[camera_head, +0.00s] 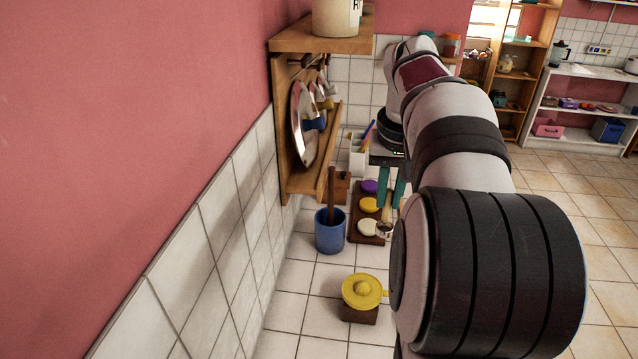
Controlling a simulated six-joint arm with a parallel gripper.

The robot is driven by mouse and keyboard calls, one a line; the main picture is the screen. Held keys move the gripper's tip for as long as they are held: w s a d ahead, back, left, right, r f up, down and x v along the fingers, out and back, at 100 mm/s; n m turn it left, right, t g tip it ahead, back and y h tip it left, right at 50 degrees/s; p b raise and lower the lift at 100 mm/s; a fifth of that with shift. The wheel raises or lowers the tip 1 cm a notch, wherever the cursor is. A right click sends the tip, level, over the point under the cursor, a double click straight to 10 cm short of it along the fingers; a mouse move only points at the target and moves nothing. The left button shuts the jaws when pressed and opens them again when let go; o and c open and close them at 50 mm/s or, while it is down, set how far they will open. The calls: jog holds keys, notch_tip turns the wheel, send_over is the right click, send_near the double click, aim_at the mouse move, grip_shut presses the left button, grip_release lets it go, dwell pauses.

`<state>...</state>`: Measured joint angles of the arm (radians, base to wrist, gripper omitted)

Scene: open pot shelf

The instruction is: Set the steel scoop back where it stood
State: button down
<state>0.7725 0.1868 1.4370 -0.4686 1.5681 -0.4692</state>
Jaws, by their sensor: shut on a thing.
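My gripper (391,200), with two teal fingers, points down above the counter in the middle of the view. It is shut on the pale handle of the steel scoop (384,231). The scoop's small metal head hangs at the lower end of the handle, beside the right edge of a dark brown board (357,226). I cannot tell whether it touches the board or the counter. My arm covers the area to the right of the scoop.
A blue crock (329,238) with a wooden handle stands left of the board, which holds purple, yellow and white round pieces. A yellow lidded thing (362,291) on a brown block stands nearer. A wooden wall shelf (304,185) with hanging pans juts out at left. Tiles between are bare.

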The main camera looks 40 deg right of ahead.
jog(key=s+d+f+m, duration=0.2)
jog(key=d+f, duration=0.4)
jog(key=d, duration=0.2)
jog(key=s+d+f+m, duration=0.1)
jog(key=s+d+f, duration=0.2)
jog(key=d+f, duration=0.45)
jog(key=shift+s+d+f+m+g, duration=0.15)
jog(key=shift+s+d+f+m, duration=0.2)
jog(key=shift+s+d+f, duration=1.55)
jog(key=shift+s+d+f+m+g, duration=0.1)
jog(key=shift+s+d+f+m, duration=0.55)
jog(key=shift+f, duration=2.55)
jog(key=shift+s+d+f+m+g, duration=0.15)
jog(key=shift+s+d+f, duration=0.65)
jog(key=shift+d+f, duration=1.25)
jog(key=shift+a+f, duration=0.5)
jog(key=shift+f, duration=0.35)
jog(key=c, duration=0.8)
grip_release()
jog(key=shift+o, duration=0.2)
